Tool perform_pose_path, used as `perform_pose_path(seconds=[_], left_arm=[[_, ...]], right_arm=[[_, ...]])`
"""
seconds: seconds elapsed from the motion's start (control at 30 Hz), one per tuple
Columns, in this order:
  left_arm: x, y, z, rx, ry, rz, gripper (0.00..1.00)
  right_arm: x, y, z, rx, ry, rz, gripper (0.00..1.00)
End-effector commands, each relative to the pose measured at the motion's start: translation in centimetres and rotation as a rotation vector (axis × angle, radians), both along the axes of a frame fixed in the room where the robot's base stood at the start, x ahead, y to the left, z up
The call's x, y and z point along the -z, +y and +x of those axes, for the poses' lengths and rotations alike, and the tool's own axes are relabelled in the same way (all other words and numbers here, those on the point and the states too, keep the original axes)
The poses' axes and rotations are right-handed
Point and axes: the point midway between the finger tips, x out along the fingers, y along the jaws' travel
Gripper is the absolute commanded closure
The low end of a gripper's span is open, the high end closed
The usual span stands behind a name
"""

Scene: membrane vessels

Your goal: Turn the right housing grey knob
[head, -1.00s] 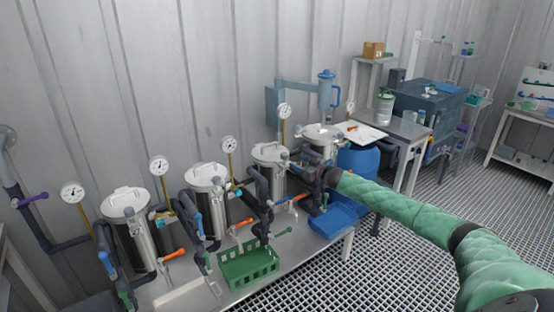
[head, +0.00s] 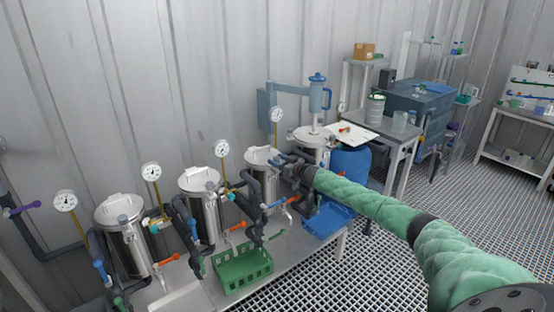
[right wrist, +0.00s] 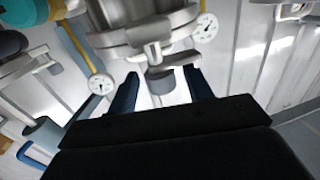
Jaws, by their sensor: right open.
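A row of steel housings with flat lids stands along the wall in the head view, among them one right of the middle (head: 262,158) and one at the right end (head: 312,137). My right gripper (head: 281,163) is in front of these two; its fingers are small and dark there. In the right wrist view its two dark blue fingers (right wrist: 161,88) are apart. A dark grey knob (right wrist: 160,80) on a metal stem lies between the fingertips, with no clear contact. In the head view I cannot pick this knob out. My left gripper is not in view.
Several dial gauges (head: 151,172) on yellow stems and dark pipes with orange-handled valves crowd the housings. A green basket (head: 242,270) stands on the bench front. A blue drum (head: 350,167) is right of my gripper. The grated floor at right is clear.

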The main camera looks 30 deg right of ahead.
Motion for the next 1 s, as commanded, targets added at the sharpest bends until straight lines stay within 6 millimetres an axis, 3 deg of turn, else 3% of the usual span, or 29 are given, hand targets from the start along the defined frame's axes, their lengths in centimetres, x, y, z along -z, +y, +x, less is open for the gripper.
perform_pose_path(seconds=[0.43, 0.67, 1.0], left_arm=[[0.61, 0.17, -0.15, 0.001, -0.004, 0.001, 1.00], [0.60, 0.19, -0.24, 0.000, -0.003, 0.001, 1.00], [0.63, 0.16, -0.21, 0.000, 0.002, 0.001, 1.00]], right_arm=[[0.02, 0.26, 0.72, -0.001, 0.000, -0.001, 0.49], [0.02, 0.25, 0.70, -0.001, 0.000, -0.001, 0.92], [0.16, 0.32, 0.65, 0.031, 0.000, 0.000, 0.93]])
